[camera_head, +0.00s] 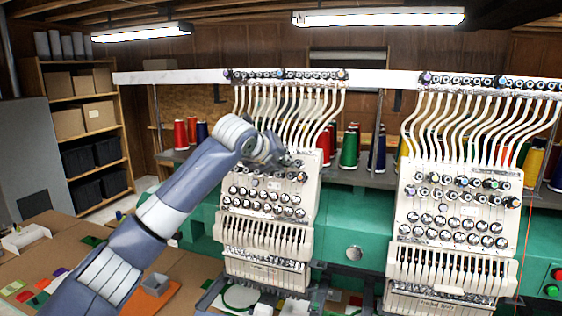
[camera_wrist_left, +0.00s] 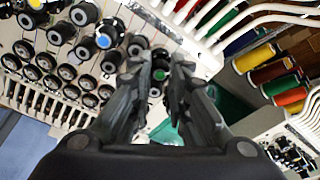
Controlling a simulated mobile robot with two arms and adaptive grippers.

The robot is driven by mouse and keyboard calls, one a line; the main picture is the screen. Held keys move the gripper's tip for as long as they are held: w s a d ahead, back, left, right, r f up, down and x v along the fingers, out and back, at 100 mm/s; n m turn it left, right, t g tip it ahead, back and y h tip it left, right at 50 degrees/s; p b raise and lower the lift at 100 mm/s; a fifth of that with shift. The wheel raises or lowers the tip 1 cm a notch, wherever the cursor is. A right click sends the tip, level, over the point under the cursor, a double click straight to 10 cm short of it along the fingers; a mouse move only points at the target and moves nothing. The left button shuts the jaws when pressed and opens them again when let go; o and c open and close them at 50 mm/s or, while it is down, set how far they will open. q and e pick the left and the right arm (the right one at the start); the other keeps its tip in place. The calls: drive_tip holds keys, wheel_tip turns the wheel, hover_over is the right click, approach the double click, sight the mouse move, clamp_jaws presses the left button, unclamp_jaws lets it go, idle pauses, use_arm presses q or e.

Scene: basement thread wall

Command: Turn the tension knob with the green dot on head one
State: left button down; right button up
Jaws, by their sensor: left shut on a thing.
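The left embroidery head (camera_head: 268,183) is a cream panel with rows of black tension knobs. My left gripper (camera_head: 284,160) reaches its upper knob row from the left and covers some knobs there. In the left wrist view, my gripper's two dark fingers (camera_wrist_left: 160,72) stand close on either side of a black knob with a green dot (camera_wrist_left: 156,91), shut on it. The fingers hide part of its rim. A knob with a blue dot (camera_wrist_left: 103,41) sits to the left in that view. My right gripper is not in view.
A second, similar head (camera_head: 455,205) stands to the right. White thread tubes (camera_head: 290,105) run down into the left head from a rail above. Coloured thread cones (camera_head: 349,148) stand behind. A table with colour swatches (camera_head: 35,290) is at the lower left.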

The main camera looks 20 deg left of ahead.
use_arm(q)
drive_tip(key=shift+d+f+m+y, duration=0.1)
drive_tip(key=shift+f+m+y, duration=0.1)
drive_tip(key=shift+m, duration=0.7)
drive_tip(key=shift+f+m+y, duration=0.1)
drive_tip(key=shift+f+m, duration=0.05)
drive_tip(key=shift+m, duration=0.75)
drive_tip(key=c, duration=1.5)
unclamp_jaws()
drive_tip(key=shift+r, duration=0.15)
drive_tip(key=shift+r, duration=0.1)
